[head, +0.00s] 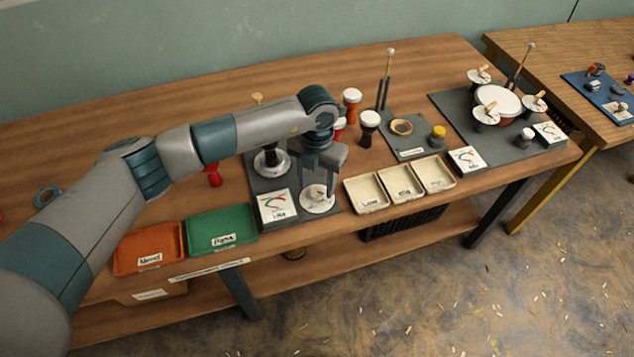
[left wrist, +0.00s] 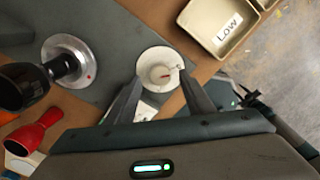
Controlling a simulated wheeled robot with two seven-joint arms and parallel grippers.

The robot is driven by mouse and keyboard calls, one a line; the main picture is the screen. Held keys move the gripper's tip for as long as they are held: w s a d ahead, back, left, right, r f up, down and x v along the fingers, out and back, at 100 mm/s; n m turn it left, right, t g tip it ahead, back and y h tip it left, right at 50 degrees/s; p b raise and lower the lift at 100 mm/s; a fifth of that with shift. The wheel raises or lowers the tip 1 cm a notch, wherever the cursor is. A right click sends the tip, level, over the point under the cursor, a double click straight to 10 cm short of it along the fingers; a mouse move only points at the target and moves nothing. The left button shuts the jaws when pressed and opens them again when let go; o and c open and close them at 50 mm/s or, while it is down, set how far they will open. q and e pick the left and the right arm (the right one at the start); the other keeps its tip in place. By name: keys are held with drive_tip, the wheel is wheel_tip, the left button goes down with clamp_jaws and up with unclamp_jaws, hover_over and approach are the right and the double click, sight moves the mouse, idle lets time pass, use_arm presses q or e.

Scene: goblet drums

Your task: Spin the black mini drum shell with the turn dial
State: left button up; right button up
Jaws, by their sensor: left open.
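The turn dial (head: 316,203) is a white round disc with a raised knob on the front of a dark mat. It also shows in the left wrist view (left wrist: 152,55). My left gripper (head: 322,182) is open over the dial, fingers pointing down. In the left wrist view its fingertips (left wrist: 160,82) lie on either side of the knob; I cannot tell whether they touch it. The black mini drum shell (left wrist: 22,86) stands on a round silver turntable (left wrist: 82,48) beside the dial. In the head view my arm hides much of the shell above the turntable (head: 270,163).
A gauge card (head: 277,206) lies left of the dial. Orange (head: 148,249) and green (head: 221,231) trays are further left. Cream bins (head: 366,195) stand close on the right. A red mini drum shell (left wrist: 35,131) is near the turntable. Other small drums (head: 369,128) stand behind.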

sight(316, 193)
use_arm(q)
drive_tip(key=shift+f, duration=1.05)
drive_tip(key=c, duration=1)
drive_tip(key=shift+c, duration=0.2)
